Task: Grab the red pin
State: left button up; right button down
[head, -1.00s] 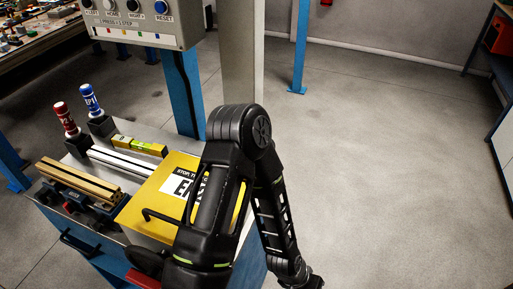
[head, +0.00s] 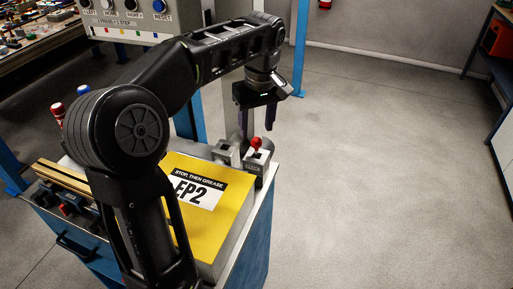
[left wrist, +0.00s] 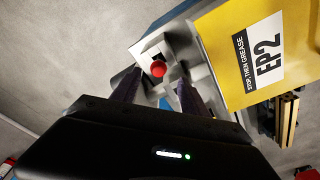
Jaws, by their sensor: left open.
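The red pin (head: 257,143) has a round red knob and stands upright in a small grey block (head: 256,163) at the right end of the cart top. In the left wrist view the red knob (left wrist: 158,69) shows between the finger ends. The gripper also shows in the left wrist view (left wrist: 155,82). The pin's shaft is hidden in the block. My right gripper is in neither view.
A yellow EP2 board (head: 222,177) lies beside the blocks. A second grey block (head: 225,152) is left of the pin. A blue post (head: 189,118) and a button panel (head: 128,20) stand behind. Red (head: 58,113) and blue (head: 83,90) bottles are partly hidden. Floor at right is clear.

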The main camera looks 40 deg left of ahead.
aim_at(257, 140)
pick_arm(q)
jog(key=shift+w+a+f, duration=0.1)
jog(key=shift+f, duration=1.25)
notch_tip(257, 140, down, 5)
jog(key=shift+w+f+p, duration=0.15)
jog(key=shift+p, duration=0.65)
jog(key=shift+c, duration=0.4)
grip_shut()
